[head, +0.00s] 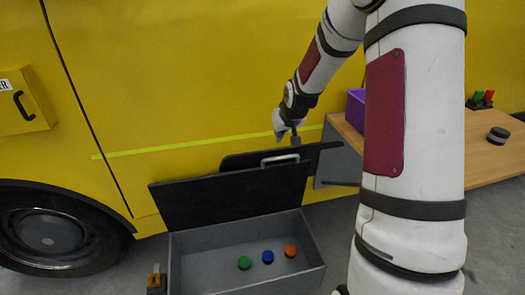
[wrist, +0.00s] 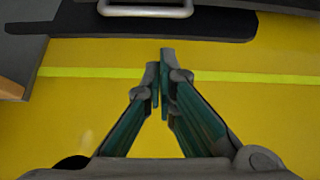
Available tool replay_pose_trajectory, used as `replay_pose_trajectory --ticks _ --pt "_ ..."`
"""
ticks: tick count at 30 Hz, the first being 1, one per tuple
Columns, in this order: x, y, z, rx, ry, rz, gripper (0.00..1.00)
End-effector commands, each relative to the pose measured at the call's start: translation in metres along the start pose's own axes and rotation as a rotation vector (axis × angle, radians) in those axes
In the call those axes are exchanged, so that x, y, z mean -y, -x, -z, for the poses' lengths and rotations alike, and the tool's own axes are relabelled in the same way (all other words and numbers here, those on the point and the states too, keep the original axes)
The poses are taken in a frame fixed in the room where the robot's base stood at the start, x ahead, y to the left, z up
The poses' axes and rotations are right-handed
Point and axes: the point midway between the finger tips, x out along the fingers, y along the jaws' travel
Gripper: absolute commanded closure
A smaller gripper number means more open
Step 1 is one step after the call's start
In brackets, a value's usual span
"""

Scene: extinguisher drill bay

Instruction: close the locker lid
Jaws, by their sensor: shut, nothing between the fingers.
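The locker (head: 245,285) is a grey open-topped box on the floor. Its black lid (head: 215,198) stands raised at the back, tilted up in front of the yellow vehicle side. A silver handle (head: 280,159) shows near the lid's upper edge; it also shows at the top of the wrist view (wrist: 145,10). My gripper (head: 296,140) is just above and to the right of the handle, by the lid's upper edge. In the wrist view the fingers (wrist: 160,60) are together and empty, apart from the handle. Whether the gripper touches the lid I cannot tell.
Green (head: 244,263), blue (head: 268,257) and orange (head: 290,251) round pieces lie in the locker. A wooden table (head: 440,150) with a purple bin (head: 356,108) stands at the right. The yellow vehicle (head: 180,80) is close behind the lid.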

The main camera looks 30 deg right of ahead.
Motion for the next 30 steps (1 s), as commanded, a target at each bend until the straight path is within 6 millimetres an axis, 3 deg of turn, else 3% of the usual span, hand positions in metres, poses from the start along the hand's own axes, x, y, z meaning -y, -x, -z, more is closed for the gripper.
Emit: replay_pose_trajectory --ticks 1,3,11,21,30 --pt "-0.006 -0.017 -0.003 -0.006 -0.012 0.002 1.0" --pt "-0.011 -0.028 -0.004 -0.015 -0.022 0.002 1.0" --pt "-0.014 -0.052 -0.004 -0.021 -0.028 0.004 1.0" --pt "-0.013 -0.11 -0.003 -0.021 -0.027 0.004 1.0" --pt "-0.014 -0.133 -0.002 -0.022 -0.027 0.003 1.0"
